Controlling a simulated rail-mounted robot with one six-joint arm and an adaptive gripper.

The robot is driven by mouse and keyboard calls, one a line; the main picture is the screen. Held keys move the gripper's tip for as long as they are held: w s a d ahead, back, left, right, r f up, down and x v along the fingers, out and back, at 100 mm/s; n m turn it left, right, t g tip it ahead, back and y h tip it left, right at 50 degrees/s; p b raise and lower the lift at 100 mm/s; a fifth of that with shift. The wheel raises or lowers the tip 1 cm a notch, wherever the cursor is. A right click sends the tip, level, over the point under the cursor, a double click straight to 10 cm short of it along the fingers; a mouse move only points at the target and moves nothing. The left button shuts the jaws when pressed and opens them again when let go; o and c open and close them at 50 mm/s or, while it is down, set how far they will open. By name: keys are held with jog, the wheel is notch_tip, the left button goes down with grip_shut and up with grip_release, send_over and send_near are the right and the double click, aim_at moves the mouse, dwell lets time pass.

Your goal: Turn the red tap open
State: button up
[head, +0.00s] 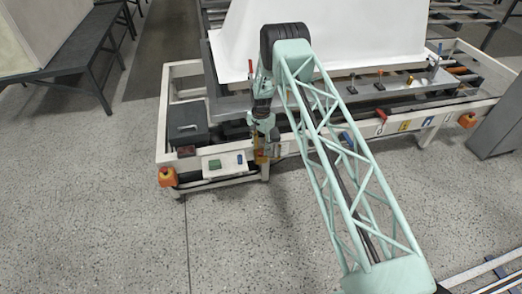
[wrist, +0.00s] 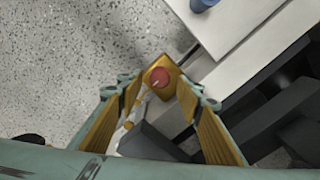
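In the wrist view, a round red knob (wrist: 160,77), which looks like the red tap, shows on a brass-coloured body. My gripper (wrist: 160,88) points at it, with one finger to its left and one to its right. The fingers are spread, and the knob appears between or just beyond their tips. I cannot tell whether either finger touches it. In the head view, my gripper (head: 263,156) hangs low at the front of the white-framed cart (head: 330,140).
A white panel with a green piece (head: 214,163) and a blue piece (head: 239,158) is left of my gripper. A dark grey box (head: 188,125) sits behind it. A white tub shell (head: 340,40) stands on the cart. Speckled floor in front is clear.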

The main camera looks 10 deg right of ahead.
notch_tip(320, 180, up, 10)
dwell(0.7)
dwell(0.5)
notch_tip(320, 180, up, 29)
jog(key=n+t, duration=0.1)
jog(key=n, duration=0.1)
send_over(261, 151)
jog(key=s, duration=0.7)
jog(key=s+r+n, duration=0.1)
jog(key=s+r, duration=0.6)
jog(key=r, duration=0.4)
jog(key=s+r+n, duration=0.2)
jog(key=s+r, duration=0.6)
jog(key=r, duration=0.3)
jog(key=s+r+n+t, duration=0.1)
jog(key=s+r, duration=0.5)
jog(key=s, duration=0.6)
jog(key=s+r+n+t, duration=0.1)
jog(key=s+r, duration=0.6)
jog(key=s, duration=0.4)
jog(key=s+n+t, duration=0.1)
jog(key=s+n, duration=0.2)
jog(key=s, duration=2.2)
jog(key=shift+f, duration=0.4)
